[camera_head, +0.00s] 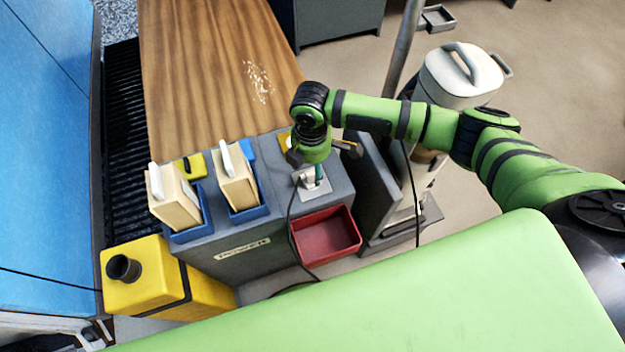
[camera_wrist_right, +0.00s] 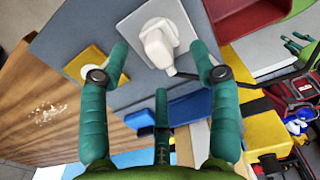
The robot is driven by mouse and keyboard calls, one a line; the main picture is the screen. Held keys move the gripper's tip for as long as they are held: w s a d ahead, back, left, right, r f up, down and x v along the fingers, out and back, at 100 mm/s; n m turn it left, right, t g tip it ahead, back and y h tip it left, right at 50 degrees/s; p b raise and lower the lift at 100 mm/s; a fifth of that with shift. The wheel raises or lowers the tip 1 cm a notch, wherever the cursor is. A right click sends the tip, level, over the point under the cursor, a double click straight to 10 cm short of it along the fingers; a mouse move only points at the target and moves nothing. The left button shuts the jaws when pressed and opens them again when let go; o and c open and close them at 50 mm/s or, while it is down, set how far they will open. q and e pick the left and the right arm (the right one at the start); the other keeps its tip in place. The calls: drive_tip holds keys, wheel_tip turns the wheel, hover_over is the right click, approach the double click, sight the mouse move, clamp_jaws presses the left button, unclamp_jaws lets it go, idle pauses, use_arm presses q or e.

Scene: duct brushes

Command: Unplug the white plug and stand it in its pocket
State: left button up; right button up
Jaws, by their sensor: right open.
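The white plug (camera_wrist_right: 158,44) sits in a pale square socket plate (camera_wrist_right: 128,27) on the grey cabinet top, with a dark cord leaving its side. In the head view my right gripper hides most of the plug; part of the socket plate (camera_head: 318,190) shows beside it. My right gripper (camera_wrist_right: 158,62) is open, its teal fingers spread on either side of the plug without visibly gripping it. In the head view the right gripper (camera_head: 318,172) points down over the plate. I cannot tell which pocket is the plug's.
Two blue pockets (camera_head: 247,213) hold beige blocks with white handles. A yellow plate (camera_wrist_right: 88,62) lies beside the socket. A red bin (camera_head: 327,236) hangs at the cabinet front; a black cord (camera_head: 291,222) runs down nearby. The wooden top (camera_head: 205,70) behind is mostly clear.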

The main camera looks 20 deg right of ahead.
sight(311, 172)
wheel_tip(311, 172, down, 5)
drive_tip(key=shift+r+b, duration=0.1)
drive_tip(key=shift+b, duration=1.1)
drive_tip(key=shift+f, duration=0.45)
use_arm(q)
drive_tip(key=f, duration=0.3)
drive_tip(key=shift+s+f, duration=0.3)
drive_tip(key=shift+f, duration=0.05)
drive_tip(key=shift+r, duration=0.1)
drive_tip(key=shift+r+p, duration=0.3)
drive_tip(key=shift+p, duration=0.05)
drive_tip(key=shift+r+p, duration=0.35)
